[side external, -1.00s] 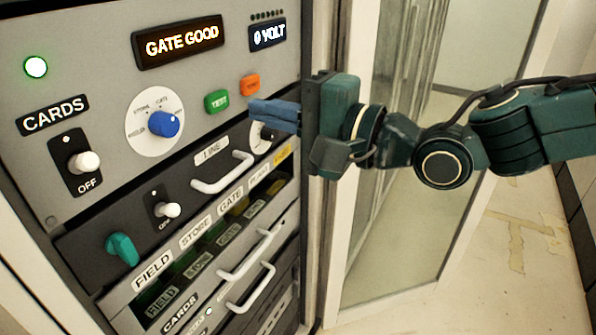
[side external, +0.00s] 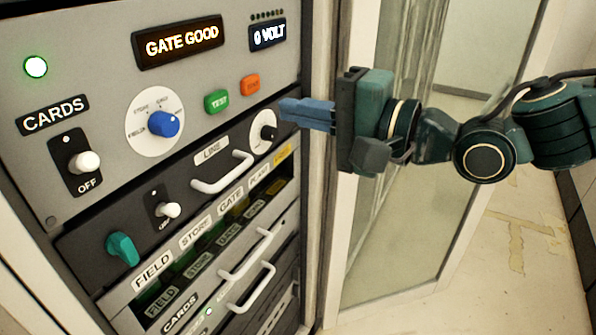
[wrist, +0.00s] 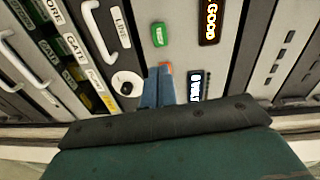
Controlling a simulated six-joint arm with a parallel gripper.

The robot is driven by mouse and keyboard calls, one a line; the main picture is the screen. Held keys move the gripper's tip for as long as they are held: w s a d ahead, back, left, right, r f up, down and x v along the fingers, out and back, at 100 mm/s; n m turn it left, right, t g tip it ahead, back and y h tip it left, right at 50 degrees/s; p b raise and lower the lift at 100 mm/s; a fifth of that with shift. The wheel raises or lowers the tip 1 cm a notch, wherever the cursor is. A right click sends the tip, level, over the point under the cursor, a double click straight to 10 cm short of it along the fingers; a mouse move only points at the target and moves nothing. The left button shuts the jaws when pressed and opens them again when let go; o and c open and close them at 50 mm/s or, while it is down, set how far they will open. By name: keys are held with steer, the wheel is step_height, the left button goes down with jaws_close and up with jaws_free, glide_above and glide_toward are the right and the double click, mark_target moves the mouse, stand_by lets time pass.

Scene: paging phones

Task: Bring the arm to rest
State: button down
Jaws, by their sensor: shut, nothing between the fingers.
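My gripper (side external: 283,108) has blue fingers that are closed together and empty. It is in front of the right edge of the rack panel (side external: 215,60), apart from it, near the small white dial (side external: 264,132). In the wrist view the shut fingers (wrist: 160,72) point at the panel and partly cover the orange button (wrist: 166,66). The green TEST button (wrist: 159,34) shows beside them. The panel display (side external: 180,41) reads GATE GOOD and a smaller display (side external: 268,34) reads 0 VOLT.
The CARDS switch (side external: 84,162) is marked OFF. A blue selector knob (side external: 164,124), a white LINE handle (side external: 222,173) and a teal knob (side external: 122,249) stick out of the rack. A glass door (side external: 400,230) stands behind my arm. Open floor (side external: 510,235) shows at the right.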

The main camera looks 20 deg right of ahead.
steer(key=s+d+f+n+g+h, duration=0.1)
steer(key=s+d+n+h, duration=0.2)
steer(key=d, duration=0.8)
steer(key=s+d+f+n+g+h, duration=0.15)
steer(key=d+h, duration=0.25)
steer(key=d, duration=0.8)
steer(key=s+d+f+n+g+h, duration=0.2)
steer(key=s+d+f, duration=0.1)
steer(key=s+d, duration=0.4)
steer(key=s+d+f+n+g+h, duration=0.2)
steer(key=s+d, duration=0.5)
steer(key=s, duration=0.6)
steer(key=shift+s+d+f+g+h, duration=0.35)
steer(key=shift+s+d+f+h, duration=0.05)
steer(key=shift+f, duration=0.3)
